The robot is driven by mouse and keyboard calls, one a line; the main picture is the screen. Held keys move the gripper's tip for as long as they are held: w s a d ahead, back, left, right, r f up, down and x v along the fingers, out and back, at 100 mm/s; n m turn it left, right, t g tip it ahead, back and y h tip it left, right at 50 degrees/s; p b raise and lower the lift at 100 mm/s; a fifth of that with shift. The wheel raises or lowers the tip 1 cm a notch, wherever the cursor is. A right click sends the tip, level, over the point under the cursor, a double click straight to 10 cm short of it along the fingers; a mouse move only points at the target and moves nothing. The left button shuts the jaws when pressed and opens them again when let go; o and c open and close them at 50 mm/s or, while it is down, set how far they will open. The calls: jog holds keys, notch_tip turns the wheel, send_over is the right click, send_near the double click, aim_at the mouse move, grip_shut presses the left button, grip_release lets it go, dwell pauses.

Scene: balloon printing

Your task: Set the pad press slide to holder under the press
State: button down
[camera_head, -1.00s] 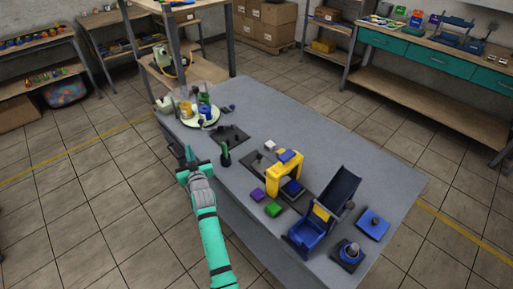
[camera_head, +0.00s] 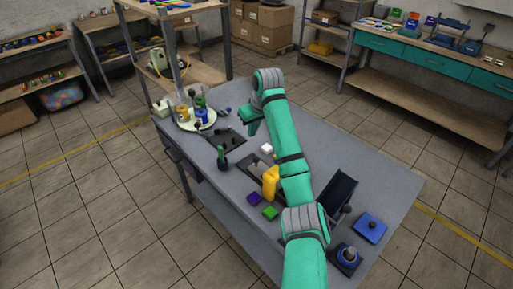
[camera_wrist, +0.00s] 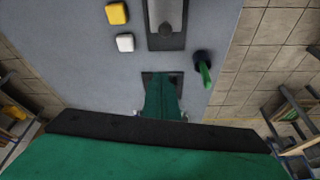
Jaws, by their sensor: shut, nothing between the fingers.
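The yellow press (camera_head: 270,183) stands on the grey table, mostly hidden behind my arm in the head view. A dark base (camera_head: 254,167) extends from it toward the table's far end. In the wrist view a grey slide-like strip (camera_wrist: 167,12) lies in a dark frame at the top edge; its far end is cut off. The holder under the press is hidden. My gripper (camera_head: 252,127) is above the table, beyond the press. In the wrist view its green fingers (camera_wrist: 163,96) are together and empty, over a dark plate (camera_wrist: 149,77).
A dark cup with a green handle (camera_wrist: 203,68) stands right of the strip. A white block (camera_wrist: 125,42) and a yellow block (camera_wrist: 117,13) lie left of it. Purple (camera_head: 254,198) and green (camera_head: 270,213) blocks lie before the press. A round tray (camera_head: 197,122) holds jars.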

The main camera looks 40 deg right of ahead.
jog(key=x, duration=0.3)
jog(key=s+x, duration=0.1)
jog(key=x, duration=0.5)
jog(key=shift+f, duration=0.6)
jog(key=shift+s+a+f, duration=0.1)
jog(key=shift+s, duration=0.65)
jog(key=shift+s+a+f, duration=0.1)
jog(key=shift+s+a, duration=0.05)
jog(key=shift+s, duration=0.55)
jog(key=shift+w, duration=0.1)
